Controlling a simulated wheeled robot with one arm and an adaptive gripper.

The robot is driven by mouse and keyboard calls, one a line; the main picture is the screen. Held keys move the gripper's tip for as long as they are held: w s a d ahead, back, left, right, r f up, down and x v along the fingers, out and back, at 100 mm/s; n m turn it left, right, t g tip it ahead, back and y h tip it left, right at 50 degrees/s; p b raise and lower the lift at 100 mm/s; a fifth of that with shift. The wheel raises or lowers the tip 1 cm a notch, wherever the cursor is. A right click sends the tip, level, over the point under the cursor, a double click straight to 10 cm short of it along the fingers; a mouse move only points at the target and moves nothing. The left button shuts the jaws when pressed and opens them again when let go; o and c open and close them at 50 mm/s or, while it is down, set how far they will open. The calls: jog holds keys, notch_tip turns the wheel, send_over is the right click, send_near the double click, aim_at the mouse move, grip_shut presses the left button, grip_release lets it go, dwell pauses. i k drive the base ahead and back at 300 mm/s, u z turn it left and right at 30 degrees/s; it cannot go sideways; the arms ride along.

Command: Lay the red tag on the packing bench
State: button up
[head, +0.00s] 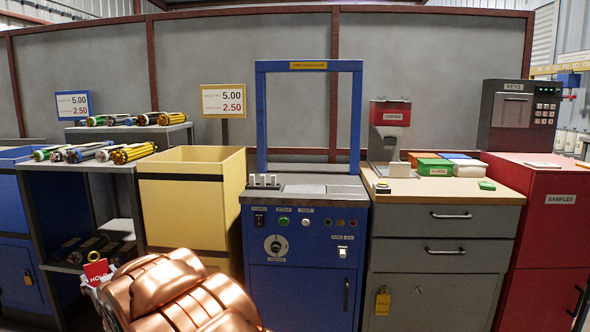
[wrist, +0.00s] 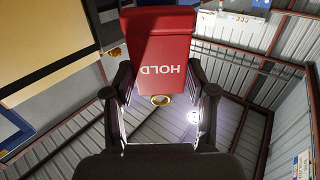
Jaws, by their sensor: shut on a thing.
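The red tag (wrist: 158,45), with HOLD in white letters, shows upside down in the wrist view. A brass ring (wrist: 160,100) sits at its near end. My gripper (wrist: 160,84) is shut on the tag, one finger at each side. In the head view the red tag (head: 96,269) is at the lower left, held up in front of the dark shelf unit. My gripper there is mostly hidden behind my copper-coloured arm. The wooden-topped bench (head: 450,198) with grey drawers, seemingly the packing bench, stands right of centre, well away from the tag.
The bench top holds a red-topped device (head: 390,125), several small boxes and a green item (head: 487,185). A blue machine with a tall frame (head: 261,120) and a yellow bin (head: 190,190) stand between tag and bench. A red cabinet (head: 548,215) adjoins the bench.

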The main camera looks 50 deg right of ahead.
aim_at(455, 187)
jog(key=z, duration=1.6)
